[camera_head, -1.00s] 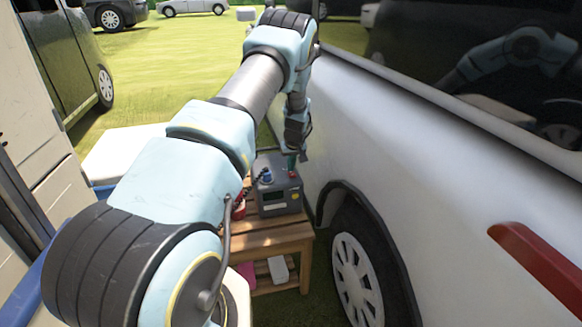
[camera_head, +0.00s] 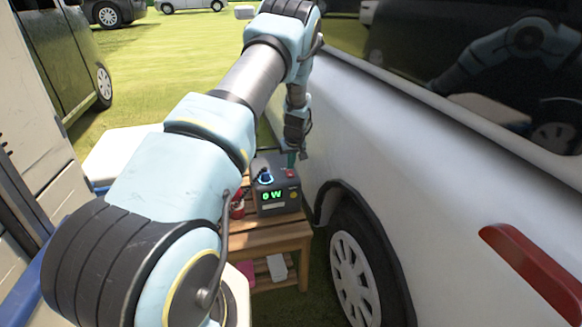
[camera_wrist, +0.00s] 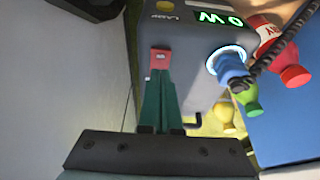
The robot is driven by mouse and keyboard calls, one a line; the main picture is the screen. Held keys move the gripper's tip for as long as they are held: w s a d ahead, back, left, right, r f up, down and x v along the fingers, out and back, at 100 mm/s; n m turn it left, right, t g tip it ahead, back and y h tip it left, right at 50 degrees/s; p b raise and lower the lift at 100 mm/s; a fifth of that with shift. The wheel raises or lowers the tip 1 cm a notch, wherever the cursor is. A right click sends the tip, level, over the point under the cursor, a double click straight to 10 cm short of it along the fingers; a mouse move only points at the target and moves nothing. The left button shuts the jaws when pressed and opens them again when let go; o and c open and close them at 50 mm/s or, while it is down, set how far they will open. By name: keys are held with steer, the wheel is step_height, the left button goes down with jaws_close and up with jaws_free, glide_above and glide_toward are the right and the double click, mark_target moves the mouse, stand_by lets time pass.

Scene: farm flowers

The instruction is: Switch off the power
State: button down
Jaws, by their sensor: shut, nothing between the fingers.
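The grey power box (camera_head: 279,203) stands on the wooden table beside the white vehicle. Its display (camera_head: 273,196) glows green with "0 W". A blue plug (camera_head: 265,177) with a lit ring around it sits in its face; it also shows in the wrist view (camera_wrist: 231,66). A red switch (camera_head: 290,173) is on the box's right side, and shows at the fingertips in the wrist view (camera_wrist: 160,58). My gripper (camera_head: 292,158) is shut and empty, its green fingers (camera_wrist: 160,92) pointing at the switch. I cannot tell whether they touch it.
The wooden table (camera_head: 265,240) has a lower shelf with a pink and a white item. Red bottles (camera_wrist: 273,42) stand beside the box. A dark coiled cable (camera_wrist: 270,52) runs from the plug. The white vehicle (camera_head: 420,170) closes off the right side.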

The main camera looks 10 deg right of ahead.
steer(key=v, duration=1.1)
steer(key=shift+r+b, duration=0.4)
steer(key=shift+d, duration=0.15)
